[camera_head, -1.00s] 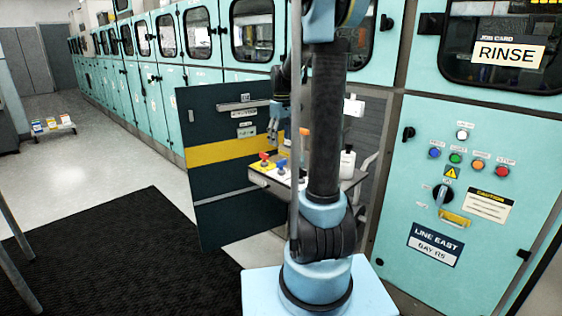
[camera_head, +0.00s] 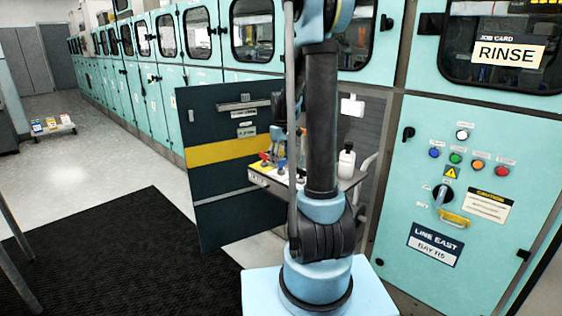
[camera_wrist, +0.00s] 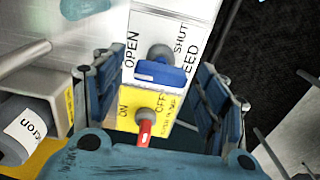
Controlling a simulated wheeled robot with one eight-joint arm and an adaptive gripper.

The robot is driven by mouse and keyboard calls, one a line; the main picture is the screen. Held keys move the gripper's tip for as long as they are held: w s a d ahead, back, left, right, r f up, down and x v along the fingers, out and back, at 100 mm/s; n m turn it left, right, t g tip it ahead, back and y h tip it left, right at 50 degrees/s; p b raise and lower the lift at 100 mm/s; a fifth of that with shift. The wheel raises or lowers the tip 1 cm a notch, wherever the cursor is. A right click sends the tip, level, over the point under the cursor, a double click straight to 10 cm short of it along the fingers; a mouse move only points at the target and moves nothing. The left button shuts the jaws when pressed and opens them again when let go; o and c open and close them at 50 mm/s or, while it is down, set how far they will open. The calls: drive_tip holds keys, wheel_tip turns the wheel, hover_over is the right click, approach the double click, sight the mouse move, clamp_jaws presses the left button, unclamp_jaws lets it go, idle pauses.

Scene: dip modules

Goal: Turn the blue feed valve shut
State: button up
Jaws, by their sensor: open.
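The blue feed valve handle (camera_wrist: 160,73) is a flat blue bar on a round grey hub, on a white plate (camera_wrist: 195,22) marked OPEN, SHUT and a partly cut-off FEED. The bar lies roughly crosswise in the wrist view; I cannot tell which mark it indicates. My gripper (camera_wrist: 152,82) is open, with one finger left of the handle and one right, apart from it. In the head view, my gripper (camera_head: 278,138) is low over the valve shelf, partly hidden by my arm, and the blue handle (camera_head: 281,163) shows small below it.
A red handle (camera_wrist: 145,125) stands on a yellow ON/OFF plate (camera_wrist: 180,108) close beside the blue one. A grey cylinder with a label (camera_wrist: 25,128) lies at the wrist view's left. In the head view, the dark open door (camera_head: 215,215) and a white bottle (camera_head: 346,160) flank the shelf.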

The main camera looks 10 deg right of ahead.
drive_tip(key=shift+c, duration=0.3)
drive_tip(key=c, duration=1)
drive_tip(key=m, duration=0.4)
drive_tip(key=shift+m, duration=0.4)
drive_tip(key=m, duration=0.9)
drive_tip(key=shift+m, duration=2.1)
drive_tip(key=shift+a, duration=0.1)
